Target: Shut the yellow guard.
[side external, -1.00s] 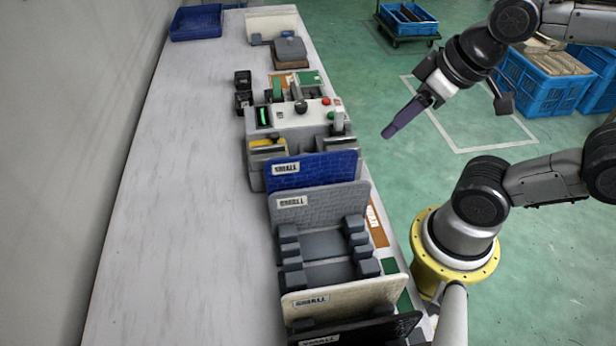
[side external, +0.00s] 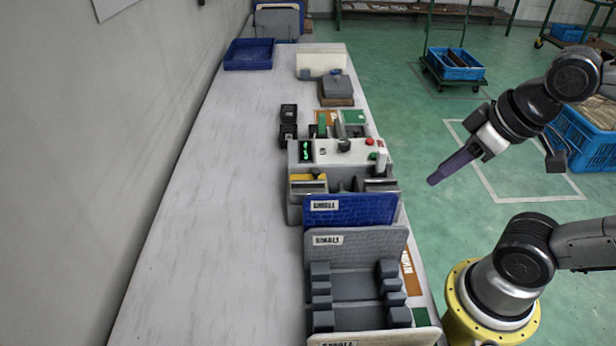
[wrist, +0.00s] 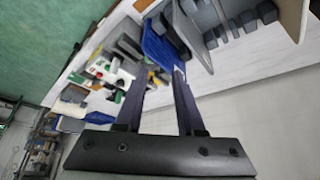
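A small yellow part (side external: 308,178), which looks like the yellow guard, sits at the left front of the grey and white machine (side external: 325,152) on the bench. It is too small to tell whether it is open or shut. A yellow spot also shows beside the machine in the wrist view (wrist: 151,75). My gripper (side external: 434,181) hangs to the right of the machine, apart from it, over the floor side of the bench. In the wrist view its two dark purple fingers (wrist: 157,76) are apart with nothing between them.
A blue panel (side external: 350,210) and a grey panel (side external: 358,241), both labelled, stand upright in front of the machine. Grey slotted holders (side external: 355,287) lie nearer. The bench's left side (side external: 220,200) is clear.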

